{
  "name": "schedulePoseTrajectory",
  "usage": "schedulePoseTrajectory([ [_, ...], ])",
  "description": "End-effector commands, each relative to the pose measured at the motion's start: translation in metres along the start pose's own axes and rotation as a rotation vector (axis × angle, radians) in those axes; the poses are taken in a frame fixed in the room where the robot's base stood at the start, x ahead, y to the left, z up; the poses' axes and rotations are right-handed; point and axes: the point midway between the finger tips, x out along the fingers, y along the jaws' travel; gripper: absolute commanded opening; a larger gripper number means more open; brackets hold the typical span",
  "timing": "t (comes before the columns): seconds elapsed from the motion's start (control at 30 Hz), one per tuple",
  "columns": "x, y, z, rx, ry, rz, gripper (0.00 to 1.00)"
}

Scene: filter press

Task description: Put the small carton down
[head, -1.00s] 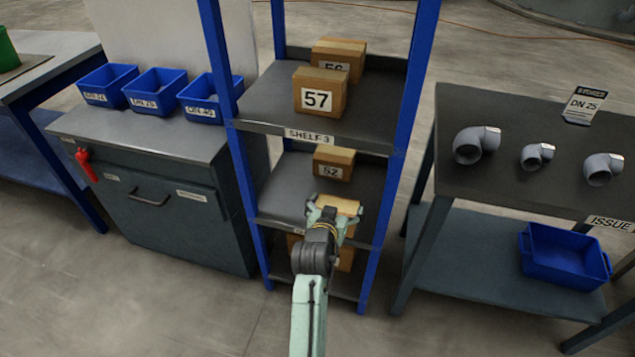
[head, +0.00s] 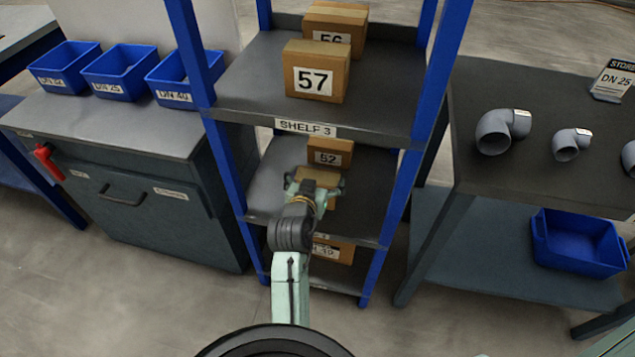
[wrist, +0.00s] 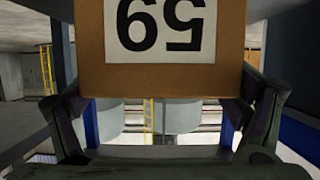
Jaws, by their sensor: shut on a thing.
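The small carton is brown with a white label and shows large in the wrist view (wrist: 160,70); its number looks like 59, upside down there. My gripper (head: 314,188) is shut on this carton, with a finger at each side of it in the wrist view. In the head view, only a bit of the carton (head: 322,176) shows past my gripper. It is at the middle shelf level (head: 270,190), in front of carton 52 (head: 330,153). Whether its underside touches the shelf is hidden.
Above is the shelf marked SHELF 3 (head: 250,103) with cartons 57 (head: 316,70) and 56 (head: 338,28). Another carton (head: 338,250) sits on the lower shelf. Blue posts (head: 395,190) flank the rack. The middle shelf is bare left of carton 52.

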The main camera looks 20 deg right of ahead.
Motion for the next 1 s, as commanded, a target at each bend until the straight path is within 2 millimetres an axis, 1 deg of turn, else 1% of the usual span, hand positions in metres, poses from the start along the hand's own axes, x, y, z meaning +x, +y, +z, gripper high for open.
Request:
schedulePoseTrajectory([
  [0.03, 0.0022, 0.0, 0.0128, 0.001, 0.003, 0.001, 0.48],
  [0.1, 0.001, -0.0008, 0.0179, 0.001, 0.003, 0.001, 0.48],
  [0.37, -0.0011, -0.0013, 0.0154, 0.001, 0.004, 0.001, 0.48],
  [0.53, 0.0009, -0.0015, 0.0204, 0.001, 0.003, 0.0, 0.48],
  [0.57, 0.0008, -0.0014, 0.0207, 0.001, 0.0, 0.001, 0.93],
  [0.67, 0.0007, -0.0013, 0.0205, 0.001, 0.0, 0.001, 1.0],
  [1.0, 0.0006, -0.0012, 0.0198, 0.001, 0.0, 0.001, 1.0],
])
